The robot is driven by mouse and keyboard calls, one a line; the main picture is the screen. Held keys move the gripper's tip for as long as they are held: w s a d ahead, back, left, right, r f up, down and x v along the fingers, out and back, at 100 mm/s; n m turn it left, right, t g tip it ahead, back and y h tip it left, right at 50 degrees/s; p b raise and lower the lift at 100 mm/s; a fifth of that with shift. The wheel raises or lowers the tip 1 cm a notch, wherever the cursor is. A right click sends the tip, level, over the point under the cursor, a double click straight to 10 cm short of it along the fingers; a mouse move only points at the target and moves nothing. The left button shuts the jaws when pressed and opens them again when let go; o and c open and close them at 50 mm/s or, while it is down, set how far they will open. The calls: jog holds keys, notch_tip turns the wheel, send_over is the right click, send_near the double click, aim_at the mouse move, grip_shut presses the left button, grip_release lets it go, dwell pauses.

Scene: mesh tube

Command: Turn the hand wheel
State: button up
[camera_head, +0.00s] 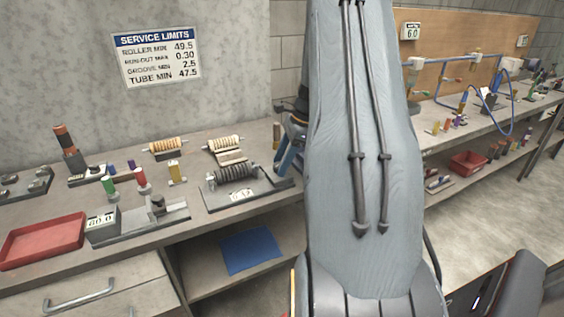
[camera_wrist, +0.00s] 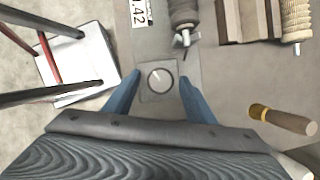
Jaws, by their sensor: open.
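A small round dark wheel with a pale mark (camera_wrist: 160,78), which looks like the hand wheel, sits on a square plate in the wrist view. My gripper (camera_wrist: 161,75) is open, with one blue finger on each side of the wheel and a gap on both sides. I cannot tell how high the fingertips are above it. In the head view my gripper (camera_head: 288,150) is at the right end of the roller fixture (camera_head: 237,173), partly behind my arm. The wheel is hidden there. The fixture's display (camera_head: 241,194) also shows in the wrist view (camera_wrist: 141,13).
Wooden-coloured rollers on a stand (camera_head: 226,145) are behind the fixture. A wooden-handled tool (camera_wrist: 284,119) lies right of my gripper. A red tray (camera_head: 43,241) and a gauge block (camera_head: 102,226) stand on the bench's left. A sign (camera_head: 156,55) hangs on the wall.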

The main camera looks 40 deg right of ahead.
jog(key=b+v, duration=0.2)
jog(key=v, duration=0.6)
jog(key=shift+f, duration=0.1)
dwell(0.8)
